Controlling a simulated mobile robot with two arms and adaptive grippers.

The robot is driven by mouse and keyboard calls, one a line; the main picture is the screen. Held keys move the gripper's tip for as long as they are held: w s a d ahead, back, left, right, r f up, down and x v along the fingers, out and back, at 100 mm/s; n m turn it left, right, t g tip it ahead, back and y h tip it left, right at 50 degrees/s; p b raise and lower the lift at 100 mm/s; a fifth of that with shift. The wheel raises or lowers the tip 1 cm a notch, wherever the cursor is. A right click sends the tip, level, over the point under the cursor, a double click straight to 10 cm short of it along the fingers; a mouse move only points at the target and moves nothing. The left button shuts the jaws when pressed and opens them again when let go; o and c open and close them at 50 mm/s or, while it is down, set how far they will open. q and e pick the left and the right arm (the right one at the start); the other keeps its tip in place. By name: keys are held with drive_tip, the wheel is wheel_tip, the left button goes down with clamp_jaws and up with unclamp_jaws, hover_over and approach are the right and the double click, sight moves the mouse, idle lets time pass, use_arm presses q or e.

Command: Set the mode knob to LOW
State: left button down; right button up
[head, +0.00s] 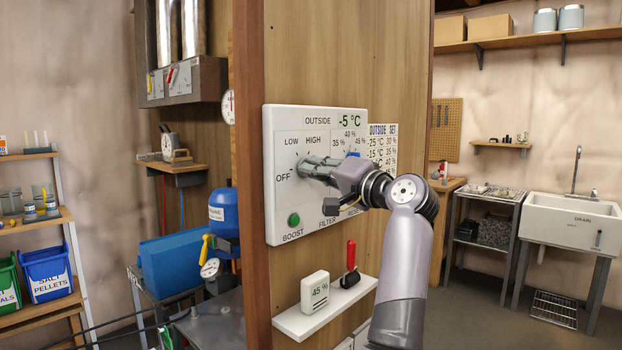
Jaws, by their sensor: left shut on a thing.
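The white control panel (282,222) is fixed to the wooden wall in the middle of the view. Its upper left part carries the mode labels OFF, LOW and HIGH around the mode knob's place. My left gripper (307,169) is at that place, with its fingers pointing left into the panel, shut on the mode knob. The fingers cover the knob, so I cannot tell which label it points to. My right gripper is out of view.
Below, a white shelf (300,322) holds a 45 % meter (314,292) and a red-handled tool (351,262). My wrist partly hides the panel's right side.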

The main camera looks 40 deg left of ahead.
use_arm(q)
drive_tip(key=n+b, duration=0.2)
drive_tip(key=n, duration=0.1)
drive_tip(key=shift+f+g+b, duration=0.15)
drive_tip(key=shift+g+b, duration=0.15)
drive_tip(key=c, duration=1.5)
unclamp_jaws()
